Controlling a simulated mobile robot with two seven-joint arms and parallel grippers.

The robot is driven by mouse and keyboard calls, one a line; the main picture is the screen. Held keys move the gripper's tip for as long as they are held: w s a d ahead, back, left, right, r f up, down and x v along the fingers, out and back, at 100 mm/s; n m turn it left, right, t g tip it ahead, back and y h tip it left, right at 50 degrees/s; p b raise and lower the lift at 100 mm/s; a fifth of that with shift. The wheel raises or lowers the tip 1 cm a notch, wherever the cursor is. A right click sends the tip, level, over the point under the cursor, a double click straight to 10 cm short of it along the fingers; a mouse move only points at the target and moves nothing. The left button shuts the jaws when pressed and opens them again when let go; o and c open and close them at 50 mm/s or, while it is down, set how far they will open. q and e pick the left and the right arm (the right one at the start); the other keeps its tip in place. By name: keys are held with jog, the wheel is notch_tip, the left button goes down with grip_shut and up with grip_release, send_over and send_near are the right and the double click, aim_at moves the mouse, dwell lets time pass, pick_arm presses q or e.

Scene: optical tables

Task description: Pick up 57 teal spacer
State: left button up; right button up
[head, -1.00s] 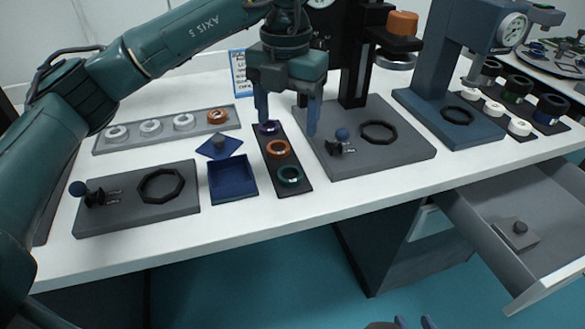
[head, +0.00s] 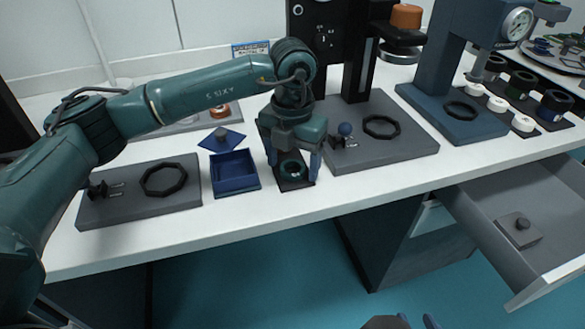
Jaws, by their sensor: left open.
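A blue open box (head: 235,185) stands close left of the tray, with its knobbed lid (head: 222,139) behind. A grey base plate (head: 408,148) with a black ring lies close right. The drawer (head: 480,215) at the right is open. My left arm crosses the table's left side.

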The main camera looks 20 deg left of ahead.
pick_arm(q)
jog(key=shift+c, duration=0.3)
jog(key=shift+c, duration=0.9)
jog(key=c, duration=0.7)
jog(key=shift+c, duration=0.7)
jog(key=shift+r, duration=0.1)
